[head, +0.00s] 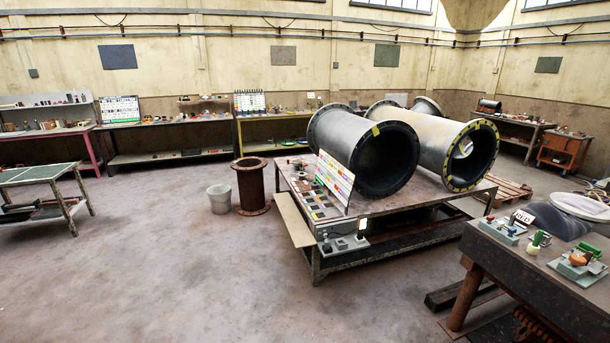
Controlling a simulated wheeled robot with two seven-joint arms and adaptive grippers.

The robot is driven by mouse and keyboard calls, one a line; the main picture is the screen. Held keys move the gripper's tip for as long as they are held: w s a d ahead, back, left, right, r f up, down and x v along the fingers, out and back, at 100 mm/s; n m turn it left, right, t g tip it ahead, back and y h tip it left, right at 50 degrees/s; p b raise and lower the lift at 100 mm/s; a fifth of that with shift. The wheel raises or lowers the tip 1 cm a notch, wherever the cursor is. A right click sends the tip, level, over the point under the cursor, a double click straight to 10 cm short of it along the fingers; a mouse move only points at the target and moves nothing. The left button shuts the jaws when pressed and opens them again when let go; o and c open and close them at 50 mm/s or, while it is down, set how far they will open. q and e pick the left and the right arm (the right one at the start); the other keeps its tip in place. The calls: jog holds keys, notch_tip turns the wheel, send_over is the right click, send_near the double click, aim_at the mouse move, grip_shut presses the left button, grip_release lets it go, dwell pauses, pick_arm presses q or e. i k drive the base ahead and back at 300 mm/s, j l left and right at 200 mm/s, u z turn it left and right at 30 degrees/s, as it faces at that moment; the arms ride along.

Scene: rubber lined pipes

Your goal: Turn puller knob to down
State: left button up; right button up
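I cannot tell which part is the puller knob; everything is far and small. On the right bench (535,270) stand small grey-based devices: one with a green upright handle (537,240), one with an orange round part and green piece (579,259), and a blue-grey one (503,229). On the central table (420,197) a tilted white panel (334,181) stands among several small switch-like parts (318,203). A small grey box with a lit part (361,227) sits at its near corner. Neither of my grippers is in view.
Large flanged pipes (440,143) lie on the central table. A rusty pipe piece (250,187) and a white bucket (220,199) stand on the floor left of it. A green-topped table (38,174) is at the left. The floor at front left is clear.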

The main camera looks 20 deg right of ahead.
aim_at(577, 261)
jog(key=i+z, duration=0.2)
jog(key=i, duration=0.6)
jog(key=i+z, duration=0.35)
jog(key=i+j+z, duration=0.15)
jog(key=i+z, duration=0.5)
jog(key=z, duration=0.15)
jog(key=i+z, duration=0.3)
jog(key=z, duration=0.15)
jog(key=i+z, duration=0.2)
jog(key=z, duration=0.25)
jog(key=i+z, duration=0.2)
jog(key=z, duration=0.25)
jog(key=i+z, duration=0.2)
jog(key=z, duration=0.25)
jog(key=i+j+z, duration=0.15)
jog(key=z, duration=0.3)
jog(key=i+j+z, duration=0.1)
jog(key=i+z, duration=0.25)
jog(key=i+j+z, duration=0.1)
jog(key=z, duration=0.25)
jog(key=i+j+z, duration=0.2)
jog(key=z, duration=0.15)
jog(key=j, duration=0.1)
